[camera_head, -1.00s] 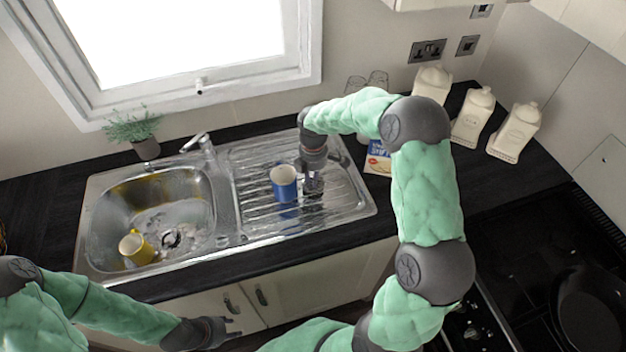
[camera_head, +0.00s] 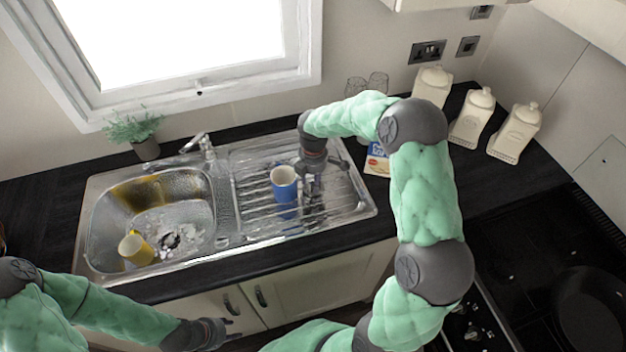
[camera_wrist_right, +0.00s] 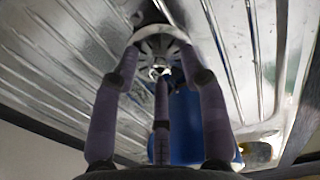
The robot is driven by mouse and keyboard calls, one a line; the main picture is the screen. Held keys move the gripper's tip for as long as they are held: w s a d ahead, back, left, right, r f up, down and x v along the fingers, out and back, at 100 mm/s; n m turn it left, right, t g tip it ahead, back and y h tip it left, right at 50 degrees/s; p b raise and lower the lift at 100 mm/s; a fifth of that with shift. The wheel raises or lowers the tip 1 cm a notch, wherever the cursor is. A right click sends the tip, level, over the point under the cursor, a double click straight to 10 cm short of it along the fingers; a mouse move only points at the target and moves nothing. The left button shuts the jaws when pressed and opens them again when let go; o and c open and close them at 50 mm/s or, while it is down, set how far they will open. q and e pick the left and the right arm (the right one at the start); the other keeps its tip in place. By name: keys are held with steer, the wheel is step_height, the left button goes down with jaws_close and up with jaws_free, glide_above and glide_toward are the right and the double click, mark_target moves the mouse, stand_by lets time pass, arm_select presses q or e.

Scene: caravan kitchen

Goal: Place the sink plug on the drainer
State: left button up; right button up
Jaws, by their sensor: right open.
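My right gripper (camera_head: 313,195) is low over the ribbed metal drainer (camera_head: 348,203), just right of the blue mug. Its fingers are open. In the right wrist view, the round metal sink plug (camera_wrist_right: 158,46) appears at the drainer surface, just beyond and between the spread fingertips (camera_wrist_right: 160,75); I cannot tell whether any finger touches it. In the head view the plug cannot be made out clearly near the fingers. My left gripper (camera_head: 226,329) is open and empty in front of the cupboard doors, below the counter edge.
The blue mug (camera_head: 284,188) stands upright on the drainer, close to my right gripper. A yellow mug (camera_head: 137,249) lies tilted in the sink bowl (camera_head: 100,230). The tap (camera_head: 203,147) stands behind. Glasses and a carton (camera_head: 377,161) are behind right. The drainer's right side is clear.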

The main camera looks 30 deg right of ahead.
mark_target(313, 182)
step_height(313, 182, up, 12)
steer(key=p, duration=0.2)
